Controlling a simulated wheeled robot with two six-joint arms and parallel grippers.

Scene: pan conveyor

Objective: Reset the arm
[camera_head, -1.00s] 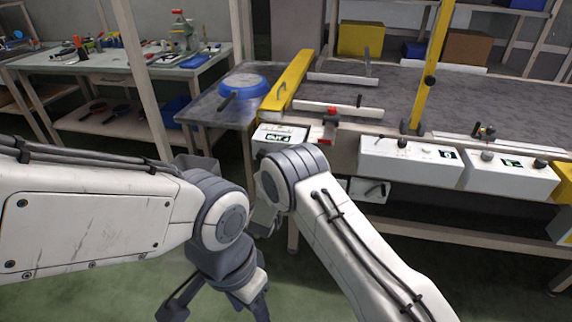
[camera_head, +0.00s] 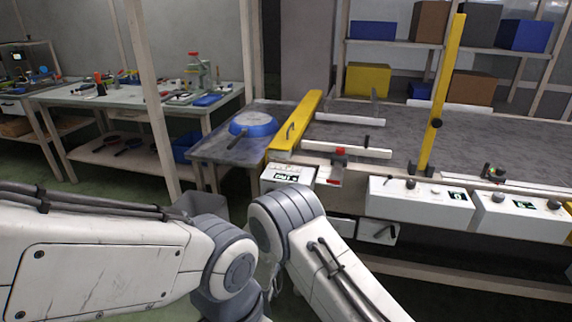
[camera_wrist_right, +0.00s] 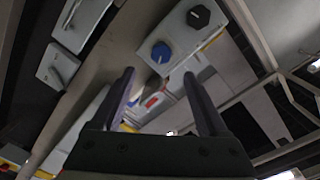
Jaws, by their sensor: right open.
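My left arm (camera_head: 95,262) comes in from the left and my right arm (camera_head: 335,270) from the bottom. Their elbow joints show at the bottom middle, close side by side. Neither gripper shows in the head view. In the right wrist view my right gripper (camera_wrist_right: 159,75) has its two dark fingers spread apart, with nothing between them. Beyond the fingers are a white control box with a blue knob (camera_wrist_right: 161,52) and a black knob (camera_wrist_right: 197,16), seen tilted. My left gripper is out of view.
A blue pan (camera_head: 251,124) lies on a grey side table (camera_head: 213,147) left of the conveyor (camera_head: 398,126). White control boxes (camera_head: 418,200) line the conveyor's front edge. A yellow post (camera_head: 440,95) stands up there. A cluttered workbench (camera_head: 130,101) is at the back left.

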